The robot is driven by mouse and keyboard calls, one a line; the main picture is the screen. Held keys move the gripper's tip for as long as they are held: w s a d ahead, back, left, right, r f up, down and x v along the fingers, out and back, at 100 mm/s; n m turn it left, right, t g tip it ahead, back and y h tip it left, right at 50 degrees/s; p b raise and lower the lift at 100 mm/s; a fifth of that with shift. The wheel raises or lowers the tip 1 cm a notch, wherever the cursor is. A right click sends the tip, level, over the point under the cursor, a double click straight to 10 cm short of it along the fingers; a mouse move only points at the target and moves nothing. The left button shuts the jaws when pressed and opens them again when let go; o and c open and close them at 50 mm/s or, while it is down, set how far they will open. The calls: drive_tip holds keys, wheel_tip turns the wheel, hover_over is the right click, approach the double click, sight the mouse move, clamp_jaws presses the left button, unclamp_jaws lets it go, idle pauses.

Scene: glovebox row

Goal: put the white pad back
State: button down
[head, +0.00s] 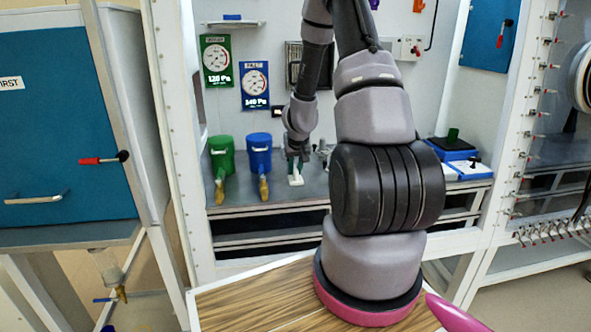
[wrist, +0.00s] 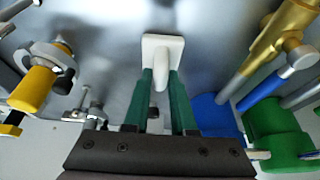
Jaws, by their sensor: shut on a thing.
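The white pad (head: 295,180) is a small flat block with a rounded grip on its back. It shows at the bench inside the middle bay. My gripper (head: 296,158) is just above it, with its fingers hard to make out at this size. In the wrist view, the green fingers of my gripper (wrist: 162,80) are closed on the grip of the white pad (wrist: 176,42), and its flat plate lies beyond the fingertips. I cannot tell whether the pad touches the grey bench top (head: 315,187) or hangs just above it.
A blue canister (head: 259,153) and a green canister (head: 221,155) with brass taps stand left of my gripper. In the wrist view, a yellow fitting (wrist: 35,88) with metal clamps is at left. Blue boxes (head: 452,149) sit at the bench's right.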

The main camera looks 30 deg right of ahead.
drive_tip(key=c, duration=0.7)
unclamp_jaws()
drive_tip(key=shift+c, duration=0.2)
drive_tip(key=s+a+r+t+y, duration=0.1)
drive_tip(key=s+a+r, duration=0.3)
drive_tip(key=r, duration=0.7)
drive_tip(key=s+a+r+y, duration=0.2)
drive_tip(key=s+a+r, duration=0.15)
drive_tip(key=r, duration=0.75)
drive_tip(key=s+a+r+t, duration=0.1)
drive_tip(key=s+a+r, duration=0.3)
drive_tip(key=s+r, duration=0.3)
drive_tip(key=s+a+r+m+t, duration=0.1)
drive_tip(key=s+a+r, duration=0.3)
drive_tip(key=s+r, duration=0.4)
drive_tip(key=s, duration=0.4)
drive_tip(key=shift+s, duration=0.25)
drive_tip(key=shift+r, duration=0.1)
